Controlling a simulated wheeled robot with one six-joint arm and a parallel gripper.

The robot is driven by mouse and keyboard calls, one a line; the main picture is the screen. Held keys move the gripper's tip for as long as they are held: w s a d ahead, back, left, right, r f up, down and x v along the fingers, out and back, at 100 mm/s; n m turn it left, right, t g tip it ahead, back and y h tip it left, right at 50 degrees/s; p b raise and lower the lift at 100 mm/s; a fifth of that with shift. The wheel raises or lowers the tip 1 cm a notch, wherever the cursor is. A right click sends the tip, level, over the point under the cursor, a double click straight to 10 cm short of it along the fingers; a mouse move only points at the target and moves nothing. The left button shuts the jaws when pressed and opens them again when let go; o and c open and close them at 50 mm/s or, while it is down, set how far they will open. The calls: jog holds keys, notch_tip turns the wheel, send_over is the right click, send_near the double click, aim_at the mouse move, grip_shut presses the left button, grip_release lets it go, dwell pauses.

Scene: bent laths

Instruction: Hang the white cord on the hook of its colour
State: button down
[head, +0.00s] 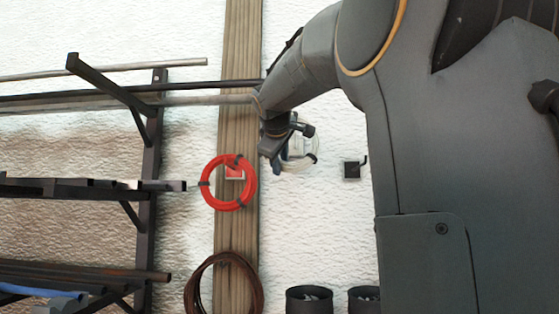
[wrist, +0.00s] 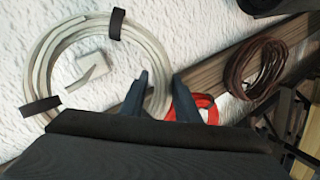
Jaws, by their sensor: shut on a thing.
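The white cord (wrist: 45,55) is a coil with dark ties, at the left of the wrist view. In the head view the white cord (head: 302,164) is partly hidden behind my gripper (head: 280,160). My gripper (wrist: 160,76) is shut on the right side of the coil, with one finger on each side of the strands. A white hook (wrist: 88,72) on the wall shows inside the coil's ring in the wrist view. I cannot tell whether the cord rests on it or hangs in front of it.
A red cord (head: 207,195) hangs on a red hook (head: 234,172) on the wooden post (head: 238,120) to the left. A brown cord (head: 190,290) hangs below. A dark hook (head: 352,170) is to the right, empty. A rack (head: 150,190) with rods stands left; dark bins (head: 309,302) are below.

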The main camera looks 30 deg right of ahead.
jog(key=shift+x, duration=2.75)
jog(key=shift+f, duration=0.3)
jog(key=c, duration=1.3)
grip_release()
jog(key=shift+o, duration=0.2)
jog(key=b+v, duration=0.2)
jog(key=v, duration=0.6)
